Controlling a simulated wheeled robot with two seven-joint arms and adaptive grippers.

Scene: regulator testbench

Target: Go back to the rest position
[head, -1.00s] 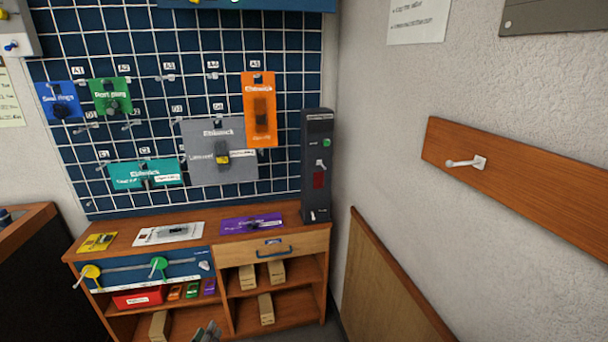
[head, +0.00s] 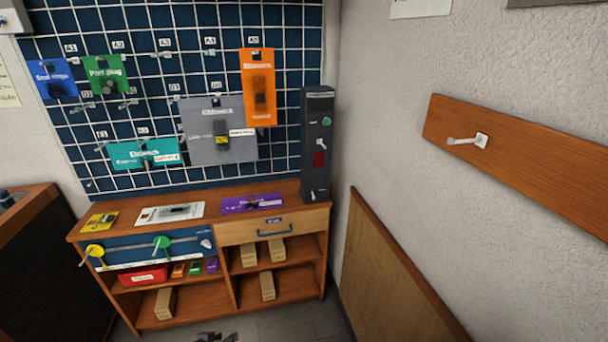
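A small part of one gripper (head: 216,338) shows at the bottom edge of the head view, below the wooden bench (head: 150,305). Only its dark tips are in the picture; I cannot tell which arm it belongs to, or whether it is open or shut. It appears apart from the bench. The other gripper is out of view. The grid board (head: 150,75) holds blue (head: 53,80), green (head: 106,75), teal (head: 145,153), grey (head: 217,130) and orange (head: 259,87) cards.
The bench top carries yellow (head: 99,221), white (head: 170,213) and purple (head: 251,203) cards. A dark upright unit (head: 317,145) stands at its right end. A wooden rail with a peg (head: 468,141) is on the right wall. Grey floor (head: 285,322) is clear before the bench.

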